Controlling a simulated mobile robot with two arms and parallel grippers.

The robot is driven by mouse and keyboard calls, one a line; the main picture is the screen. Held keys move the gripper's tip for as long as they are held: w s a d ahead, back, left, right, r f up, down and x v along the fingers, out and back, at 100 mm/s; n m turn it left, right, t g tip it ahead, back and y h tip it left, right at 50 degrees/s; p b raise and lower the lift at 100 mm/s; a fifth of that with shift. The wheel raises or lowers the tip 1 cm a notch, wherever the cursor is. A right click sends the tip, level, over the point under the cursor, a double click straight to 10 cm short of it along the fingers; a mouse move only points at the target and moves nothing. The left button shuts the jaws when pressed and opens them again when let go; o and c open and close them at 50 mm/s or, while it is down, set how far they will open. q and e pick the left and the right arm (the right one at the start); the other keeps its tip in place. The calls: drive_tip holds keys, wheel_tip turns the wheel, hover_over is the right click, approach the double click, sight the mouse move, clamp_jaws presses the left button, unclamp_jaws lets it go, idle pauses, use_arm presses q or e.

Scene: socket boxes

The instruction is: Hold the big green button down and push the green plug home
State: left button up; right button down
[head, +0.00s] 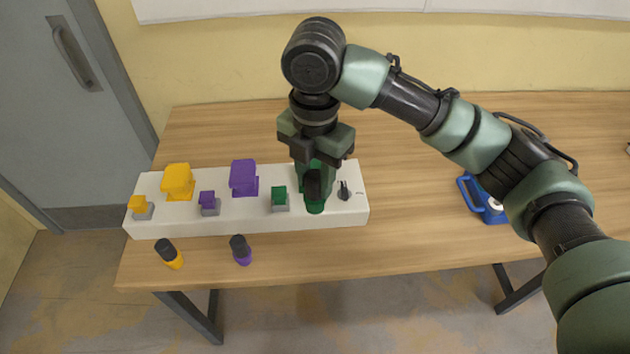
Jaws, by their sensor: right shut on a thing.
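A white box (255,213) lies on the table. It bears large yellow (178,178) and purple (244,174) blocks, and a smaller green block (279,194) on a grey base. My right gripper (315,180) points down over the box's right part, shut on the green plug (314,206), which has a black grip and a green end low at the box. Whether the end is in a socket I cannot tell. The big green button is mostly hidden behind my right gripper, whose green fingers blend with it. My left gripper is out of view.
Small yellow (138,202) and purple (207,198) blocks sit on the box, with a dark switch (344,190) at its right. A yellow plug (169,253) and a purple plug (240,249) lie in front. A blue object (472,195) is at right.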

drive_tip(key=w+r+n, duration=0.2)
drive_tip(key=w+n, duration=0.1)
drive_tip(key=w, duration=1.4)
drive_tip(key=shift+d, duration=0.2)
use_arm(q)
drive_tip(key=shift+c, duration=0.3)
use_arm(e)
drive_tip(key=shift+r, duration=0.1)
